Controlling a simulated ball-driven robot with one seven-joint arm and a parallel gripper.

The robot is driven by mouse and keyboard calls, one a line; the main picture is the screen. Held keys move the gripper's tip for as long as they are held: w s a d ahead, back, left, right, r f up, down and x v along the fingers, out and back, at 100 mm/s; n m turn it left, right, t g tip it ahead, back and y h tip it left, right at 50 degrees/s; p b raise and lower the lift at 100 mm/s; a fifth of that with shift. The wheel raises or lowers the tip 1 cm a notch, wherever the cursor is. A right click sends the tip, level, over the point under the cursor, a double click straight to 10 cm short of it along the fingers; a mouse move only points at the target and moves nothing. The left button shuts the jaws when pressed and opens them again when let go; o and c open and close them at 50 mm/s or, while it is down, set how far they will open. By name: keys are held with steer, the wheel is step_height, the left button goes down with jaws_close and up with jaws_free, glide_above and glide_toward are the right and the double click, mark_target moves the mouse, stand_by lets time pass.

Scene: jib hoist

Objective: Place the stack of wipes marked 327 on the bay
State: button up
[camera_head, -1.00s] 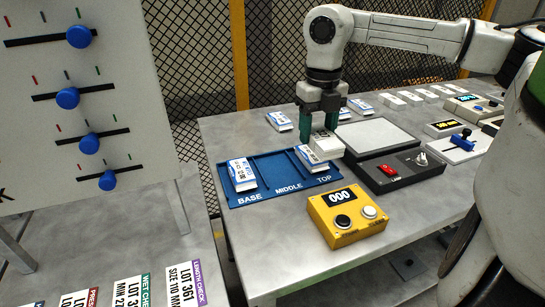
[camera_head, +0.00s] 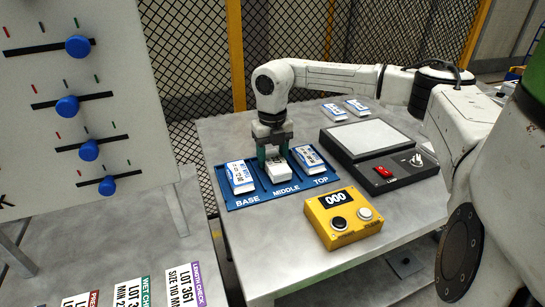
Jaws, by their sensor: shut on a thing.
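My gripper (camera_head: 273,158) points down over the middle section of the blue bay (camera_head: 264,202). It is shut on a white stack of wipes (camera_head: 279,171), which is at or just above the bay; I cannot tell whether it touches. Its number is too small to read. One blue-and-white stack (camera_head: 240,177) lies in the bay's BASE section. Another stack (camera_head: 310,159) lies in the TOP section.
A yellow box (camera_head: 342,217) with a 000 display and two buttons stands in front of the bay. A dark unit with a light plate (camera_head: 368,139) and a red switch is at the right. Two more packs (camera_head: 346,108) lie behind it. A slider panel (camera_head: 85,100) stands at left.

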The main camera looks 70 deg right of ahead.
mark_target(272, 157)
steer(key=shift+f, duration=0.4)
steer(key=shift+f, duration=0.2)
steer(key=o, duration=0.9)
step_height(272, 157, up, 12)
steer(key=shift+r+b, duration=0.2)
steer(key=shift+b, duration=0.1)
